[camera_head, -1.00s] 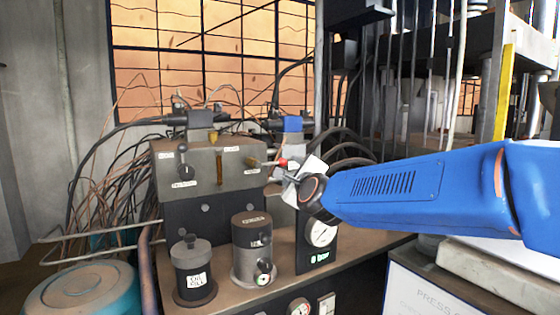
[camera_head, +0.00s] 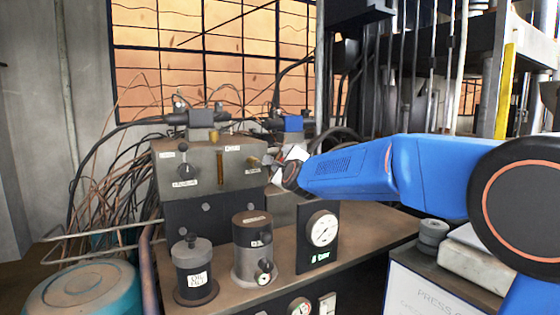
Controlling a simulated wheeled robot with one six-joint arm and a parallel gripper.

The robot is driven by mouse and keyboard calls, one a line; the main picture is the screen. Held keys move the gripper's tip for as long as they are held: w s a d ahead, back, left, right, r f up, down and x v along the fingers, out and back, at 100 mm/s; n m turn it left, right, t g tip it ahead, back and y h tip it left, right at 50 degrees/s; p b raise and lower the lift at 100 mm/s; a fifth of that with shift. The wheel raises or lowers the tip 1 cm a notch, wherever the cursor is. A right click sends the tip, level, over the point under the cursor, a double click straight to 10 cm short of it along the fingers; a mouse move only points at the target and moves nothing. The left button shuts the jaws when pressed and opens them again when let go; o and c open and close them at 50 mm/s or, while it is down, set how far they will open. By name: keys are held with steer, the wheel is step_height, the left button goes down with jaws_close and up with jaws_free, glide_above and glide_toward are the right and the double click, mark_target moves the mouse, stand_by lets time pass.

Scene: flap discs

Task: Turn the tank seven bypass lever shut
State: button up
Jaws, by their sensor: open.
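A grey valve block (camera_head: 213,153) stands on the bench with small labels too small to read. My gripper is open and reaches in from the right. Its tips are small and dark, so contact cannot be told. I cannot tell which lever belongs to tank seven. A red tip seen earlier there is hidden.
A black canister (camera_head: 194,272) and a grey cylinder (camera_head: 253,248) stand in front of the block. A pressure gauge (camera_head: 322,228) stands below my wrist. Cables and copper pipes crowd the left. Bare bench top (camera_head: 365,235) lies right of the gauge.

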steer(key=shift+w+a, duration=0.1)
steer(key=shift+w, duration=0.25)
jaws_close()
steer(key=shift+r, duration=0.15)
steer(key=shift+s+a+r+n+t+y, duration=0.15)
steer(key=shift+a+r+n+t+y, duration=0.1)
steer(key=shift+r+n, duration=0.7)
steer(key=shift+s+a+r+n+t+y, duration=0.15)
steer(key=shift+r+n+y, duration=0.15)
steer(key=shift+r+n, duration=0.55)
steer(key=shift+s+a+r+n+t+y, duration=0.2)
steer(key=shift+r+n, duration=0.35)
steer(key=shift+n, duration=0.75)
